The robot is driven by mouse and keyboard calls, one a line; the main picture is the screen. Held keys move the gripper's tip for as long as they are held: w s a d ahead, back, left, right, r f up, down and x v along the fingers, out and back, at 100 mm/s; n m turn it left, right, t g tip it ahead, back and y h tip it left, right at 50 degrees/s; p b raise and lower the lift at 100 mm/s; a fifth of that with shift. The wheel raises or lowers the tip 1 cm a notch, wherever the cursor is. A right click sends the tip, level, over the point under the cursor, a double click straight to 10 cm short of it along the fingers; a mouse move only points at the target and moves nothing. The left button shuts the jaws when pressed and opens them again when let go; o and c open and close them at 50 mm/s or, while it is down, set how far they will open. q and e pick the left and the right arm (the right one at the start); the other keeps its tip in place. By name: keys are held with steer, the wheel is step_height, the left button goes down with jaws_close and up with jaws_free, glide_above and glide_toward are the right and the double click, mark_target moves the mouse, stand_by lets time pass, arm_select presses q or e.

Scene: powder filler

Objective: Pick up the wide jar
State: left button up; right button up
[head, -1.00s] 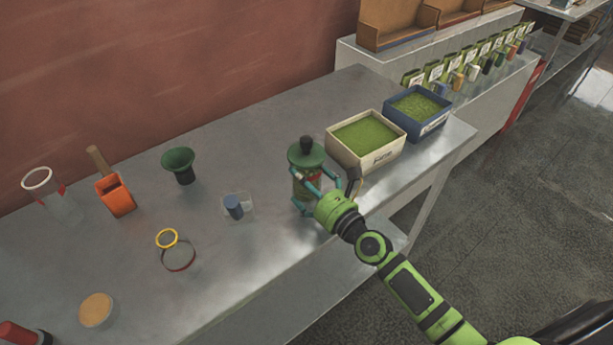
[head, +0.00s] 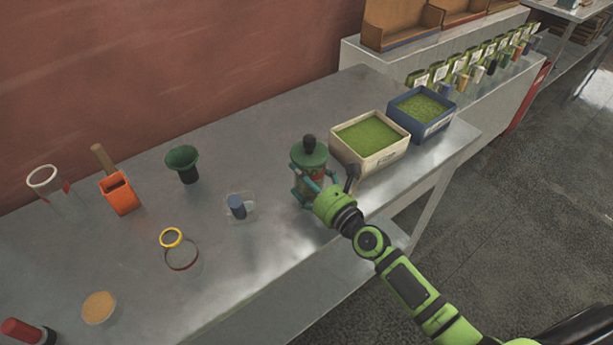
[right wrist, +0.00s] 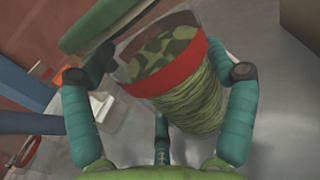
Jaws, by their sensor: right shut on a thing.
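The wide jar (head: 309,157) has a green lid with a dark knob and stands upright, apparently on the bench, left of the cream box. In the right wrist view its clear body with a red band and green leafy contents (right wrist: 180,83) shows tilted in the picture, the green lid at top left. My right gripper (head: 317,192) is shut on the jar, its teal fingers around the body. In the right wrist view fingers lie on both sides of it, and another shows below. The jar's underside is hidden. My left gripper is not in view.
A cream box (head: 370,158) and a blue box (head: 436,128) of green powder stand close right of the jar. Left are a small clear tray (head: 246,214), a green funnel (head: 184,176), an orange scoop (head: 122,200) and a yellow ring (head: 170,238). Bench between jar and tray is clear.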

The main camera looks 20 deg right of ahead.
mark_target(313, 171)
step_height(313, 171, up, 4)
steer(key=p, duration=0.3)
steer(key=shift+r, duration=0.1)
steer(key=s+d+r, duration=0.4)
steer(key=d+r, duration=0.2)
steer(key=d, duration=0.4)
step_height(313, 171, up, 11)
steer(key=p, duration=0.9)
steer(key=shift+d+f, duration=0.15)
steer(key=shift+d, duration=0.3)
steer(key=shift+s, duration=0.1)
